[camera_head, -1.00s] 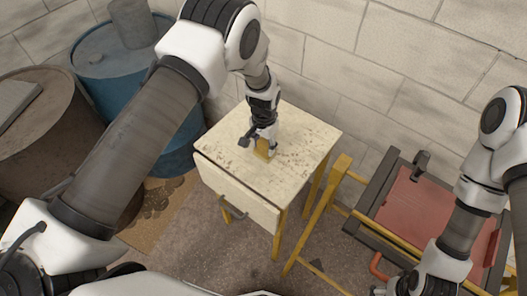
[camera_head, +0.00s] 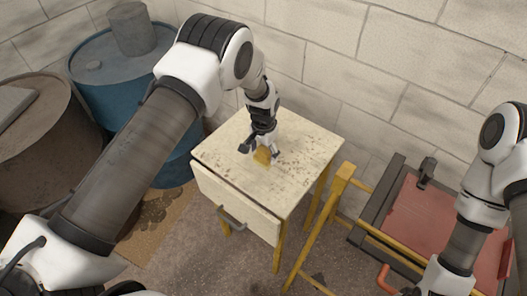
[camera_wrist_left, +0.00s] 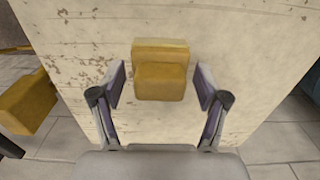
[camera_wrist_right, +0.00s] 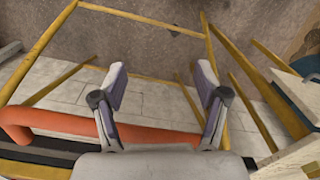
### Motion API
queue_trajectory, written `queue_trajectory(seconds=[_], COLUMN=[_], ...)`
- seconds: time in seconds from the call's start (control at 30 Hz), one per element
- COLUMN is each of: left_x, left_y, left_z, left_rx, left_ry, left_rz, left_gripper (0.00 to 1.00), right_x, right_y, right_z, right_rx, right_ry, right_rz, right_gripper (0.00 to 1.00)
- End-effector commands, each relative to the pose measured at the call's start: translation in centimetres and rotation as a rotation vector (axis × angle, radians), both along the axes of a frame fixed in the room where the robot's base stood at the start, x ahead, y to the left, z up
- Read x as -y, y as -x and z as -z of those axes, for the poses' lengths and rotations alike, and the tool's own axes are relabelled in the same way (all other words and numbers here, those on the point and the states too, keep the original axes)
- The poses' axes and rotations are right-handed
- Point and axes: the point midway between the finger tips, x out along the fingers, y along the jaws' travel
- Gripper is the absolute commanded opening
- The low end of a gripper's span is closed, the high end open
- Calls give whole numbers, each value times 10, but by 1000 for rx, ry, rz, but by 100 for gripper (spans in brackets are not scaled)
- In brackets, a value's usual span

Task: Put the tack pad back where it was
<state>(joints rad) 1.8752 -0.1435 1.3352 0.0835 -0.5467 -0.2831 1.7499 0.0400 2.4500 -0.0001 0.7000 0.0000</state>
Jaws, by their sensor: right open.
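The tack pad is a yellow block (camera_head: 262,156) on top of the small cream cabinet (camera_head: 304,150). In the left wrist view the yellow block (camera_wrist_left: 160,75) sits between the two fingers of my left gripper (camera_wrist_left: 160,88), with a gap on each side. My left gripper (camera_head: 262,150) is open, low over the cabinet top, and partly hides the block in the head view. My right gripper (camera_wrist_right: 160,92) is open and empty, above the yellow frame and an orange-red pipe (camera_wrist_right: 50,122). It is not seen clearly in the head view.
The cabinet has a drawer front with a dark handle (camera_head: 231,218). A yellow frame (camera_head: 325,215) stands to its right, beside a red panel with dark edges (camera_head: 425,215). A blue drum (camera_head: 115,85) and a brown drum (camera_head: 35,140) stand left. A block wall closes the back.

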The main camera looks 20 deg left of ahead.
Motion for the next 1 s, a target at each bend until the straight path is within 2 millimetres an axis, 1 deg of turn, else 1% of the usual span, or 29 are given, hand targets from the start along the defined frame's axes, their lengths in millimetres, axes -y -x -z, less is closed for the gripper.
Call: queue_trajectory(seconds=[0.17,0.27,0.37,0.47,0.6,0.7,0.73,0.83,1.0], left_x=[0,0,0,0,0,0,0,0,0], left_y=[0,0,-1,-1,-1,-1,-1,-1,-1], left_z=[-1,-8,-25,-50,-89,-112,-116,-124,-123], left_rx=[0,1,1,2,1,1,1,0,-1], left_ry=[0,0,-1,0,-1,-1,-1,0,0], left_rz=[0,0,0,1,1,0,0,0,0], left_gripper=[74,74,74,74,74,74,74,74,74], right_x=[0,0,0,0,0,0,0,0,0], right_y=[0,0,0,0,0,0,0,0,0], right_z=[-1,-7,-18,-35,-61,-75,-78,-82,-80], right_rx=[0,0,0,0,0,0,0,0,0], right_ry=[0,0,0,0,0,0,0,0,0], right_rz=[0,0,0,0,0,0,0,0,0], right_gripper=[73,73,73,73,73,73,73,73,73])
